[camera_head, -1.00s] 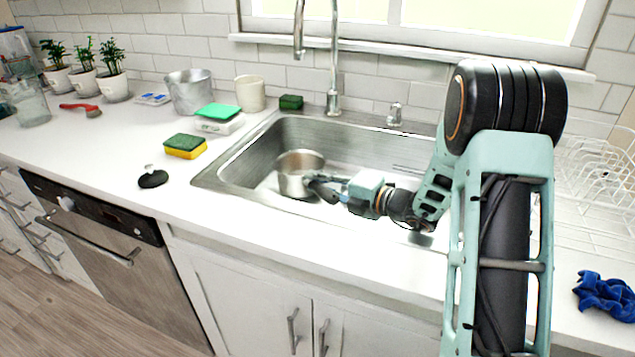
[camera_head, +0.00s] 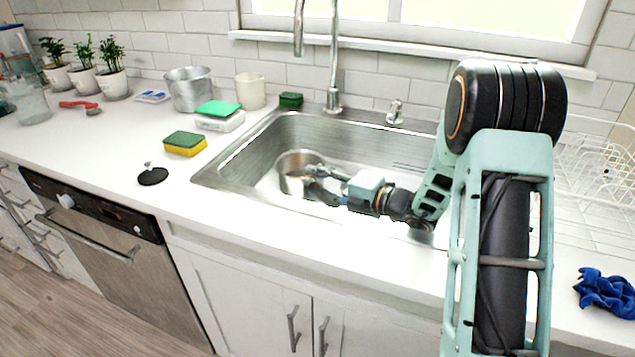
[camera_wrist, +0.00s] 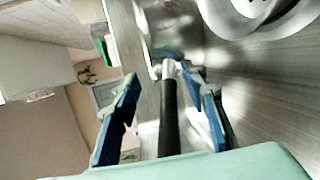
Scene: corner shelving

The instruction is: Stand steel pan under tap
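The steel pan (camera_head: 292,181) stands upright in the sink (camera_head: 235,165), toward its left side. In the picture it lies below the spout of the tap (camera_head: 298,35). My gripper (camera_head: 318,182) is low in the sink at the pan's right side. In the wrist view, the fingers of my gripper (camera_wrist: 165,108) are spread apart on either side of the pan's black handle (camera_wrist: 169,125), with gaps visible. The handle runs up to the pan's shiny wall (camera_wrist: 172,30). In the head view my gripper hides most of the handle.
A sponge (camera_head: 185,144), a black stopper (camera_head: 153,176), a metal pot (camera_head: 190,90) and a cream cup (camera_head: 250,91) stand left of the sink. A soap dispenser (camera_head: 395,112) is behind it. A dish rack (camera_head: 595,175) and blue cloth (camera_head: 605,293) are at right.

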